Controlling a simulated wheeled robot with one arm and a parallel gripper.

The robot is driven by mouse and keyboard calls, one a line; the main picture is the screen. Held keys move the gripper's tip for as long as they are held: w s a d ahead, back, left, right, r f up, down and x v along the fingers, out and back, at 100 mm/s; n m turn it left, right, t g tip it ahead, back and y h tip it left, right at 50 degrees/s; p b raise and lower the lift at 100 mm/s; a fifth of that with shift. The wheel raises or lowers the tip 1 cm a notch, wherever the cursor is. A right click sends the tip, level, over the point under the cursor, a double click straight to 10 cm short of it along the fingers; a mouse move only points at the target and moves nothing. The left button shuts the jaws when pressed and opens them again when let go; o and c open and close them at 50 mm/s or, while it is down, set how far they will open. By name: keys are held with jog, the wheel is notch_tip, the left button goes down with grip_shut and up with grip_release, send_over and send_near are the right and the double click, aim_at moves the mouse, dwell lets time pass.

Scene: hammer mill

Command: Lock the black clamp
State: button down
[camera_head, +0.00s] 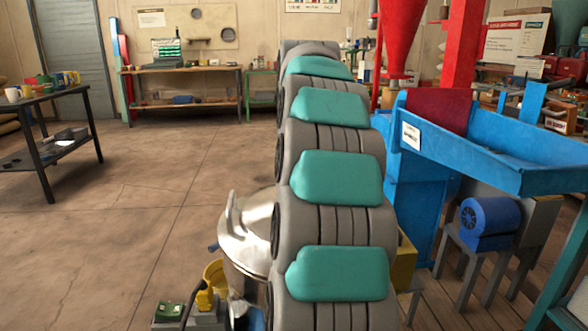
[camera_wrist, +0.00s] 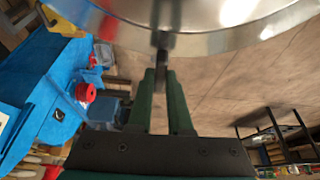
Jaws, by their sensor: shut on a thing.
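The black clamp (camera_wrist: 162,41) shows in the wrist view as a small dark piece at the rim of a shiny metal vessel (camera_wrist: 225,32). My gripper (camera_wrist: 162,73) has two green fingers, close together at their tips, shut on the lower end of the clamp. The fingers hide part of the clamp, and I cannot tell whether it is locked. In the head view a metal vessel with a domed lid (camera_head: 247,232) stands left of my arm, partly hidden by it. The clamp and my gripper do not show there.
A yellow and grey device (camera_head: 212,285) is close by the vessel at lower left. A dark table (camera_head: 45,100) stands at far left, a workbench (camera_head: 185,70) at the back. The floor between is open.

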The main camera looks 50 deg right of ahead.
jog(key=shift+r+m, duration=0.1)
jog(key=shift+m, duration=0.2)
jog(key=c, duration=0.8)
grip_release()
jog(key=shift+c, duration=0.2)
jog(key=v, duration=0.7)
jog(key=shift+a+r, duration=0.15)
jog(key=shift+r, duration=0.1)
jog(key=shift+s, duration=0.15)
